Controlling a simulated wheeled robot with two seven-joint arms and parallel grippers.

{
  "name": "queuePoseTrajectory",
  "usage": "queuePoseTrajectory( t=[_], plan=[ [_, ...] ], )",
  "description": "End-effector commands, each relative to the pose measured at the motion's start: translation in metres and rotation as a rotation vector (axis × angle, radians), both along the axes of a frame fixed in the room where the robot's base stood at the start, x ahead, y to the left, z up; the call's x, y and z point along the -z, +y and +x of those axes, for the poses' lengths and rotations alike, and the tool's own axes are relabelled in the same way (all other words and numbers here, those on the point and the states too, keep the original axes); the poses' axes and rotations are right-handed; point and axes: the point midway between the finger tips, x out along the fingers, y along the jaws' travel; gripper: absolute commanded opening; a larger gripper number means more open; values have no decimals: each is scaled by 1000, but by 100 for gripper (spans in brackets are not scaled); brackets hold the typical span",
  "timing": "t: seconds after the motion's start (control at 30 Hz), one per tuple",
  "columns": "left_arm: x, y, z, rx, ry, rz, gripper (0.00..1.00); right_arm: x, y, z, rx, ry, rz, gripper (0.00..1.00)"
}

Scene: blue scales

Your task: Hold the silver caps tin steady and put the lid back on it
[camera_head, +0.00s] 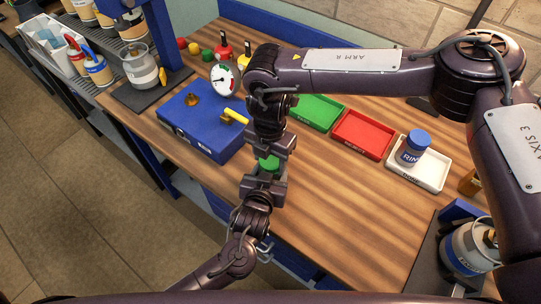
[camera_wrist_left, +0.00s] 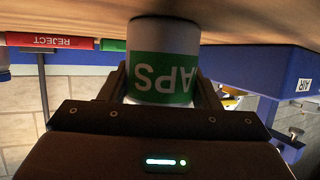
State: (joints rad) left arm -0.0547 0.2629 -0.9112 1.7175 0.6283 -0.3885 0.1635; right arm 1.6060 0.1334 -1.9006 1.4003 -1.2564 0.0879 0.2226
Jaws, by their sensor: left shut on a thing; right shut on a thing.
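The silver caps tin (camera_wrist_left: 163,36) has a green label with white letters and stands on the table, upside down in the left wrist view. My left gripper (camera_head: 265,180) is shut around its sides; its fingers (camera_wrist_left: 163,88) flank the label. The green lid (camera_head: 268,163) shows between my two grippers in the head view. My right gripper (camera_head: 277,147) comes down from above and is shut on the lid. The tin body is mostly hidden there, and I cannot tell whether the lid touches or sits level on the rim.
A blue case (camera_head: 205,135) with brass fittings and a gauge (camera_head: 224,79) lie left of the grippers. Green (camera_head: 318,112), red (camera_head: 363,134) and white (camera_head: 430,175) trays stand right; a blue-lidded tin (camera_head: 412,148) is in the white one. Bare wood (camera_head: 345,205) lies in front.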

Motion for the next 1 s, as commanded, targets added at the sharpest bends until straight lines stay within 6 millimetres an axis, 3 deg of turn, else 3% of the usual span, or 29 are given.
queuePoseTrajectory(
  t=[0.1, 0.3, 0.63, 0.67, 0.8, 1.0],
  plan=[
    [1, 0, 0, 0, 2, 1, 0, 1, 2, 0, 259, 5, 4, 33],
    [1, 0, 0, 0, 3, 2, 0, 0, 3, 2, 547, 2, 2, 33],
    [1, 0, 0, 0, 3, 2, 0, -1, 2, 3, 591, -1, 1, 33],
    [1, 0, 0, 0, 3, 2, 0, -1, 2, 3, 591, -1, 1, 55],
    [1, 0, 0, 0, 3, 2, 0, 0, 2, 3, 590, -1, 1, 74],
    [1, 0, 0, 0, 3, 2, 0, 0, 2, 2, 589, 1, 0, 76]
  ],
)
